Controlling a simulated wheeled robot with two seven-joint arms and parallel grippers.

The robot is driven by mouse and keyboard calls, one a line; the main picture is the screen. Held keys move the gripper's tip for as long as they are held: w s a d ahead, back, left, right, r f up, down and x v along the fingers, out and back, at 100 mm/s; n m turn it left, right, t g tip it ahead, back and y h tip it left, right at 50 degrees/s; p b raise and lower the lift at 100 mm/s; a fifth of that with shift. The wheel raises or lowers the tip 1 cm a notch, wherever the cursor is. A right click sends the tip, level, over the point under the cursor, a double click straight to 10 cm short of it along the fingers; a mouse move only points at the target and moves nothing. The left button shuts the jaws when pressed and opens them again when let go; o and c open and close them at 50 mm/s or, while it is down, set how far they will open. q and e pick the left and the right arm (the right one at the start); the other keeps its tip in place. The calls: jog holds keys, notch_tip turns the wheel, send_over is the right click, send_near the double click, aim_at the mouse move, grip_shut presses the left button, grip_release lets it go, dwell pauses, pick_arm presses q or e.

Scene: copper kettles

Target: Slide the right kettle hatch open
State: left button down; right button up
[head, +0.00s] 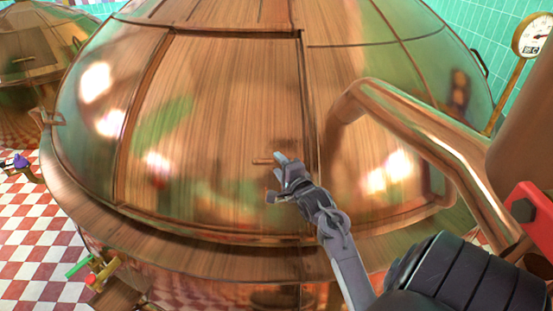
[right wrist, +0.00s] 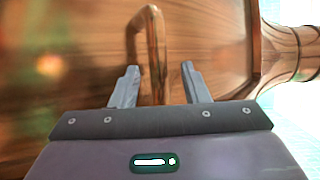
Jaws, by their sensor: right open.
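The large copper kettle (head: 80,180) fills the middle of the head view. Its hatch (head: 215,100) is a wide curved panel on the dome, lying within its frame. A short bar handle (head: 262,161) sits low on the panel near its right edge. My right gripper (head: 277,176) is open at this handle. In the right wrist view, the copper handle (right wrist: 152,55) runs between the two open fingers (right wrist: 159,70). I cannot tell whether either finger touches it. My left gripper is not in view.
A thick copper pipe (head: 420,135) curves off the dome to the right of my right arm. A dial gauge (head: 536,34) stands at the upper right. Another kettle (head: 30,75) stands at the left.

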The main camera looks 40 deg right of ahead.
jog(key=shift+x, duration=1.2)
jog(key=shift+w+d+f, duration=0.15)
jog(key=c, duration=0.9)
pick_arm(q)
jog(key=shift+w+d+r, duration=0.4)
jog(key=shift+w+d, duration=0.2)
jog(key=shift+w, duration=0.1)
